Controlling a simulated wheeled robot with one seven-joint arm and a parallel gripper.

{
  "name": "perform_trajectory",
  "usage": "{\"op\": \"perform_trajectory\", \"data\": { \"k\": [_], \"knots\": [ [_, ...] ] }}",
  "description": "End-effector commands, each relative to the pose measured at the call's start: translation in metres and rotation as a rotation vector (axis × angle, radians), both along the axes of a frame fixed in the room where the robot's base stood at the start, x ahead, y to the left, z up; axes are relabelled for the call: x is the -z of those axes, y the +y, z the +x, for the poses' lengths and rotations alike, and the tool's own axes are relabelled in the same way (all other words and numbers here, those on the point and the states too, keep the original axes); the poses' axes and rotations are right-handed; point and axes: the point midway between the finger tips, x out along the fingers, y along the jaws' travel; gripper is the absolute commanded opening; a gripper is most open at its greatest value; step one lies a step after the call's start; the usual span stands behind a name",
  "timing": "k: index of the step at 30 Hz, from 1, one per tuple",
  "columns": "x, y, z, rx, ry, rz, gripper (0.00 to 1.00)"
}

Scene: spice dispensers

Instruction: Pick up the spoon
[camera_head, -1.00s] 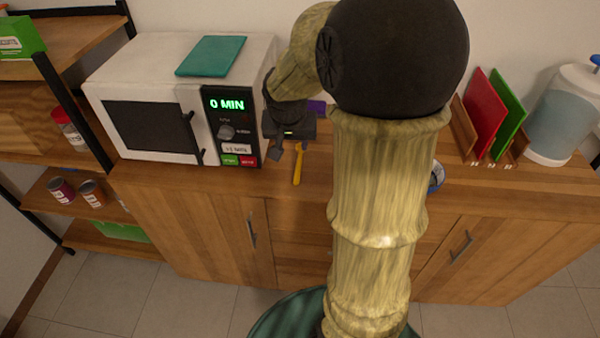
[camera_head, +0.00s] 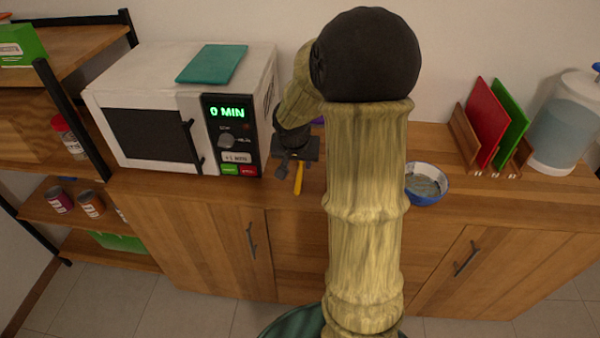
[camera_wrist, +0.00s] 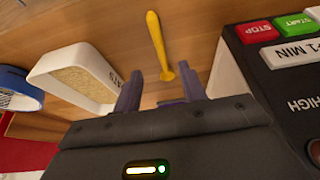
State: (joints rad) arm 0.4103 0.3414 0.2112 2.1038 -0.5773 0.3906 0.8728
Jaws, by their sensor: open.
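The yellow spoon (camera_head: 298,181) lies on the wooden counter just right of the microwave, and it also shows in the wrist view (camera_wrist: 158,42). Its handle points up in the wrist view and its wider end lies between my fingers in that picture. My gripper (camera_head: 293,170) is over the counter at the spoon, with its two dark fingers spread apart and nothing held; they also show in the wrist view (camera_wrist: 161,88). I cannot tell the exact height of the fingers above the spoon. In the head view, my gripper hides part of the spoon.
The microwave (camera_head: 150,140) stands close on the left of my gripper. A white container labelled OATS (camera_wrist: 75,75) and a blue bowl (camera_head: 425,196) are on the other side. A rack (camera_head: 465,135) with red and green boards stands farther right.

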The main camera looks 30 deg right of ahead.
Motion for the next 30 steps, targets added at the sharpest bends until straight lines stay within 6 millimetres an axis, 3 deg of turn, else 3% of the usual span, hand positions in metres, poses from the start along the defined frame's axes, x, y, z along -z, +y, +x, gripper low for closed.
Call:
{"op": "perform_trajectory", "data": {
  "k": [1, 6, 19, 30],
  "knots": [
    [0.012, -0.002, 0.003, 0.000, 0.004, 0.001, 0.41],
    [0.032, -0.006, 0.010, -0.001, 0.002, 0.001, 0.41],
    [0.036, -0.008, 0.013, 0.000, 0.001, 0.001, 0.41],
    [0.079, -0.019, 0.029, -0.001, 0.001, -0.001, 0.41]
  ]
}}
